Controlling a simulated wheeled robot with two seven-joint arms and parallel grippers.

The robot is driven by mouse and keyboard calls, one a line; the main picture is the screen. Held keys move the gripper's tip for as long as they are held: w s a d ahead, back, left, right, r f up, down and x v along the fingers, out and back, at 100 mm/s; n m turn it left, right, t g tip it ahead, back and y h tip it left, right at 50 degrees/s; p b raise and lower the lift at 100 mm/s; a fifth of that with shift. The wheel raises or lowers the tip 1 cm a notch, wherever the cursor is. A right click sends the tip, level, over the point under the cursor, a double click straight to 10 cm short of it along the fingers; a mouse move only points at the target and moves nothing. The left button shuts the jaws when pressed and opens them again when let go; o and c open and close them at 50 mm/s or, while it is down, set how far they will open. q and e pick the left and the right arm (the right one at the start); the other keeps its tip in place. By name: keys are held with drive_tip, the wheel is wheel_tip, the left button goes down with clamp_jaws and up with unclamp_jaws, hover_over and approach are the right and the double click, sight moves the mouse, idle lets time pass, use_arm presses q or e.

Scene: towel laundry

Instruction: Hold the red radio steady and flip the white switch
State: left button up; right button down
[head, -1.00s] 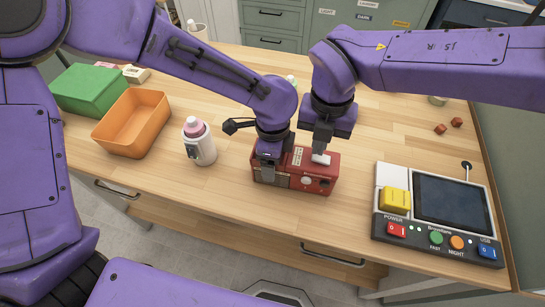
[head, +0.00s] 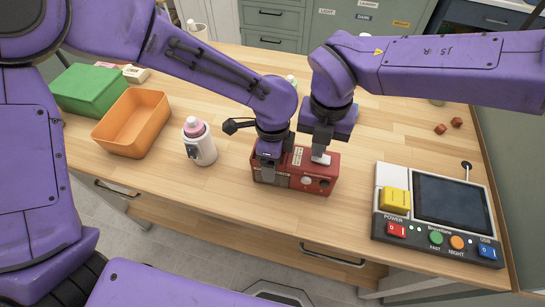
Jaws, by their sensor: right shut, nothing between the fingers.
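The red radio (head: 318,178) stands on the wooden counter near its front edge, in the middle of the head view. My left gripper (head: 268,168) is at the radio's left end, with a finger down over its front face, and appears shut on it. The white switch (head: 320,159) is on top of the radio, towards the right. My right gripper (head: 321,150) is shut and empty, pointing down right at the switch. Its fingertips partly hide the switch, so I cannot tell which way the switch is set or whether they touch.
A white and pink bottle (head: 200,145) stands left of the radio, beyond it an orange bin (head: 133,130) and a green box (head: 90,90). A control panel with a dark screen (head: 452,202) lies to the right. The counter between radio and panel is clear.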

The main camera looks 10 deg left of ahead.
drive_tip(key=shift+f, duration=0.6)
drive_tip(key=shift+r, duration=3.55)
use_arm(q)
drive_tip(key=o, duration=1.4)
